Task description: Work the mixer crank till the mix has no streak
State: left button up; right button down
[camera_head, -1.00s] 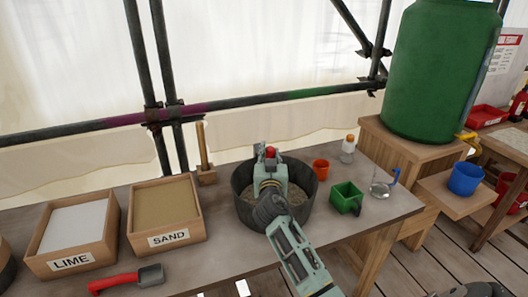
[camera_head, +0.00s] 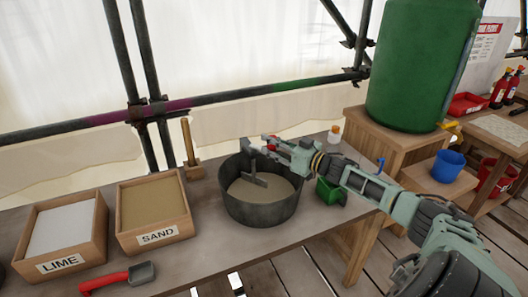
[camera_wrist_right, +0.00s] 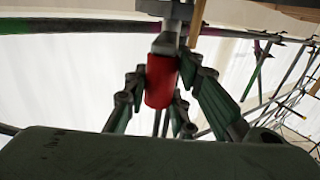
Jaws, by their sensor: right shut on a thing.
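The dark round mixing tub (camera_head: 262,212) stands on the bench, with a grey-beige mix (camera_head: 270,192) in it. The mix looks even where it shows; fine streaks are too small to tell. A grey crank with a paddle (camera_head: 256,180) reaches down into the mix. My right gripper (camera_head: 271,148) is shut on the red crank handle at the tub's back rim, its arm coming in from the right. In the right wrist view the red crank handle (camera_wrist_right: 161,80) sits between the fingers, below a grey metal crank part (camera_wrist_right: 167,42). My left gripper is not in view.
Left of the tub are the lime box (camera_head: 66,235), the sand box (camera_head: 154,210) and a red-handled scoop (camera_head: 117,279). A green cup (camera_head: 330,191) stands just right of the tub, partly behind my arm. A green barrel (camera_head: 420,65) stands on a wooden stand further right.

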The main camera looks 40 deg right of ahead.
jog(key=shift+w+d+r+n+g+y+b, duration=0.1)
jog(key=shift+w+d+n+g+y+b, duration=0.15)
jog(key=shift+d+n+y+b, duration=0.7)
jog(key=shift+a+m, duration=0.2)
jog(key=shift+m, duration=0.05)
jog(key=c, duration=1.8)
grip_release()
jog(key=shift+c, duration=0.2)
jog(key=o, duration=0.4)
jog(key=shift+w+a, duration=0.1)
jog(key=shift+w, duration=0.05)
